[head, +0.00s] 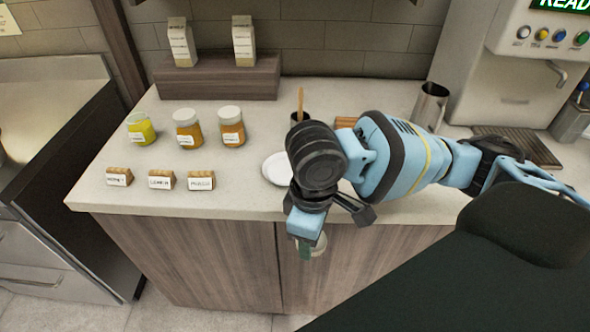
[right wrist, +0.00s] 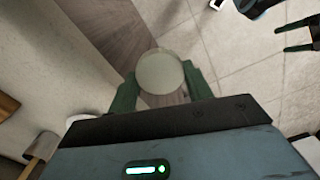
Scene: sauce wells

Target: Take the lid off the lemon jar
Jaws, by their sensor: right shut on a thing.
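My right gripper (head: 311,247) hangs in front of the counter edge, away from the jars. It is shut on a pale round thing (right wrist: 160,71), seen between its green fingers in the right wrist view. I cannot tell whether this is a lid alone.
Wooden-block name cards stand before the jars; the middle card (head: 161,180) seems to read lemon. A white dish (head: 277,168) is partly hidden by my right arm. Two cartons stand on a wooden riser (head: 217,82). A metal cup (head: 430,105) and dispenser are at the right.

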